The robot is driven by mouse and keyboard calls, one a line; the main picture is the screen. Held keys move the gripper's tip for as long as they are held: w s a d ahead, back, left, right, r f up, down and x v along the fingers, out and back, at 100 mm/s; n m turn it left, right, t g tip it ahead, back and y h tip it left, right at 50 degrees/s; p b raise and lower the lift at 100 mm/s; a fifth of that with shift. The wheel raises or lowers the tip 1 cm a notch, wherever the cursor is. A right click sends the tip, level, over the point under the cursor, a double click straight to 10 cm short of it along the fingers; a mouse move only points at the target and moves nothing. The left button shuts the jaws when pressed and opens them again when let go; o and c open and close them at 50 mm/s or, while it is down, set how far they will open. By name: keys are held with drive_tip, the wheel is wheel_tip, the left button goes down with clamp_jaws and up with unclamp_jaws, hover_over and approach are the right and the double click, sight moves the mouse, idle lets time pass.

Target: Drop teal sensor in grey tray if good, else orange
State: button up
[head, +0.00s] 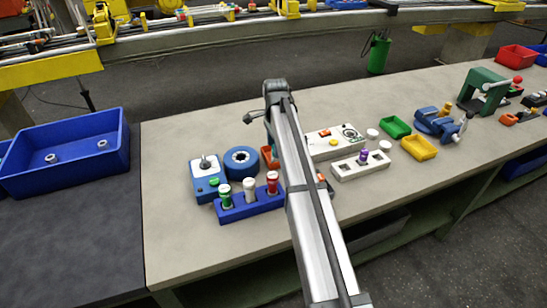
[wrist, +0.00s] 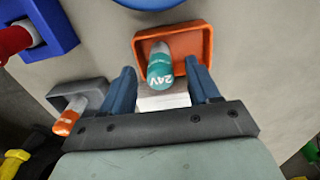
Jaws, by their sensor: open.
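The teal sensor (wrist: 160,74), marked "24V", shows in the wrist view. Its grey end lies within the orange tray (wrist: 204,45) and its teal end reaches over the near rim. My gripper (wrist: 160,66) is open, with one blue finger on each side of the sensor and gaps between. I cannot tell whether the sensor rests on the tray floor. The grey tray (wrist: 62,87) is to the left, with an orange-ended sensor (wrist: 66,122) leaning out of it. In the head view the orange tray (head: 269,160) is partly behind my arm, which hides my gripper and the teal sensor.
A blue rack (head: 252,208) with green, white and red capped pieces stands left of my arm. A blue ring (head: 241,153) and a joystick box (head: 207,185) are behind it. A white panel (head: 326,145) and white holder (head: 350,171) stand to the right.

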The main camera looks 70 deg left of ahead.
wheel_tip(320, 180, up, 14)
drive_tip(key=shift+f, duration=0.15)
idle(0.4)
idle(0.5)
